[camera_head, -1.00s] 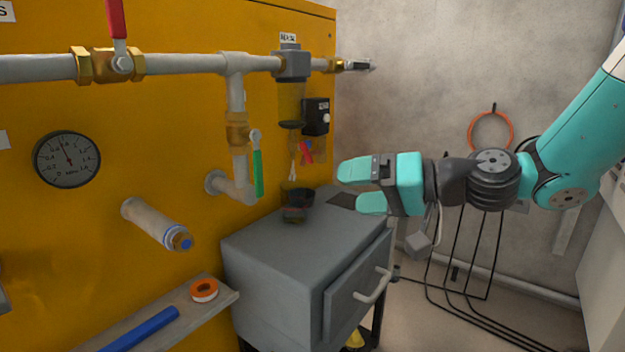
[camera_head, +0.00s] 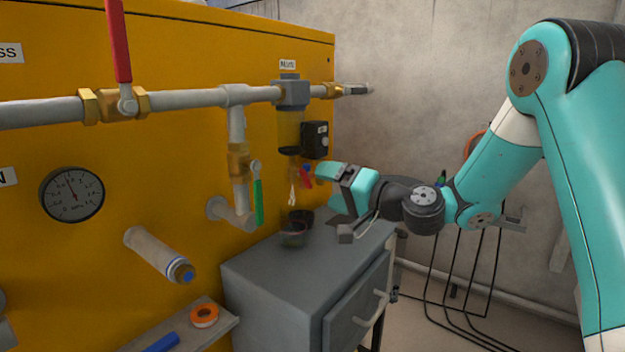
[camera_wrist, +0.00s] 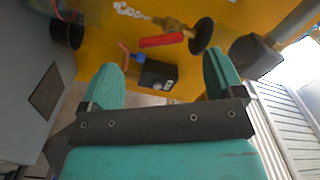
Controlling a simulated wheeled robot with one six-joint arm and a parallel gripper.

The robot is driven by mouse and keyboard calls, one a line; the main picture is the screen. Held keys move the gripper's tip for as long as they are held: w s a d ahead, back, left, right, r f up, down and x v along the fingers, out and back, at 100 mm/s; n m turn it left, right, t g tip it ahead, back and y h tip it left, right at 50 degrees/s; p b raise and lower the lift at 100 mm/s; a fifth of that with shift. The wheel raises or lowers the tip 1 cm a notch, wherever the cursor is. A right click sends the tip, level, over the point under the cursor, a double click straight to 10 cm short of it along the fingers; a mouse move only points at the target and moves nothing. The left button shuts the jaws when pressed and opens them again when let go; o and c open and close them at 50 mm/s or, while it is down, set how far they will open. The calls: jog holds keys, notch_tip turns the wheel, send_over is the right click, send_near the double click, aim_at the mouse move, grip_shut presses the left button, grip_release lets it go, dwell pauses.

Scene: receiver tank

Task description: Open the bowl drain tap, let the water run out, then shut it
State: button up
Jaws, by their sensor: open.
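The bowl drain tap, with its red handle (camera_head: 306,178), is below the amber filter bowl (camera_head: 290,130) in the head view. The red handle (camera_wrist: 162,41) also shows in the wrist view, beyond my fingertips. My gripper (camera_head: 327,186) is open and empty, just right of the tap and apart from it. In the wrist view my gripper (camera_wrist: 163,72) has its fingers spread wide. A dark cup (camera_head: 299,218) stands on the grey cabinet (camera_head: 270,265) under the tap. I cannot tell the water level in the bowl.
A black box (camera_head: 315,140) is mounted just above and right of the tap; it shows between my fingers in the wrist view (camera_wrist: 158,75). A green-handled valve (camera_head: 258,202) hangs to the left. A red-handled valve (camera_head: 119,45) is on the upper pipe.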

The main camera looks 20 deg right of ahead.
aim_at(308, 181)
jog(key=x, duration=0.5)
jog(key=c, duration=0.9)
